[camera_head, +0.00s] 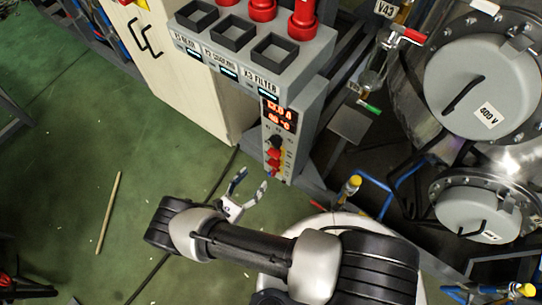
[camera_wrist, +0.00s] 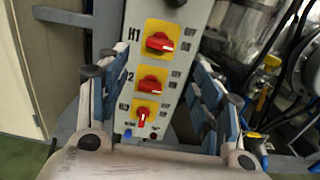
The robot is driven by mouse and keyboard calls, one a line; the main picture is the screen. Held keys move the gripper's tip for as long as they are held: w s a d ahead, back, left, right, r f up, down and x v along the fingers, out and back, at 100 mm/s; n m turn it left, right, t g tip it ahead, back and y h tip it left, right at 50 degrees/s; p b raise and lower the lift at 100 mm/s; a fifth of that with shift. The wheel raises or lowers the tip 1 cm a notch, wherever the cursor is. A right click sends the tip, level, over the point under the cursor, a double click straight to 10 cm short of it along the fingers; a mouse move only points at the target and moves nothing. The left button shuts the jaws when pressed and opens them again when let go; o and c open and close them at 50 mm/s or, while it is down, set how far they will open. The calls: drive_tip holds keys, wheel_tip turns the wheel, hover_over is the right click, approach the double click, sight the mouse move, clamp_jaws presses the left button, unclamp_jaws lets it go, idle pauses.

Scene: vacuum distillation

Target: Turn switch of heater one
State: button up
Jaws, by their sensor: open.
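The switch of heater one (camera_wrist: 159,43) is a red knob on a yellow square, labelled H1, the top one in the wrist view. Its handle lies roughly level. Below it are a second red switch (camera_wrist: 152,84), also roughly level, and a third one (camera_wrist: 142,116), whose handle is upright. The same panel shows in the head view, with small red switches (camera_head: 273,155) under the lit displays. My gripper (camera_head: 255,187) is open and empty, in front of and below the panel. In the wrist view its fingers (camera_wrist: 160,85) frame the switches at left and right, apart from them.
The grey control box (camera_head: 245,45) with red-topped fittings juts out above the panel. A cream cabinet (camera_head: 180,80) stands to the left, steel vessels (camera_head: 470,85) to the right. Pipes and a yellow-capped valve (camera_head: 353,182) are near the panel's right. Green floor is open at left.

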sight(272, 156)
drive_tip(key=b+x, duration=0.1)
drive_tip(key=x, duration=1)
drive_tip(key=shift+w+d, duration=0.2)
drive_tip(key=shift+c, duration=0.2)
drive_tip(key=c, duration=1)
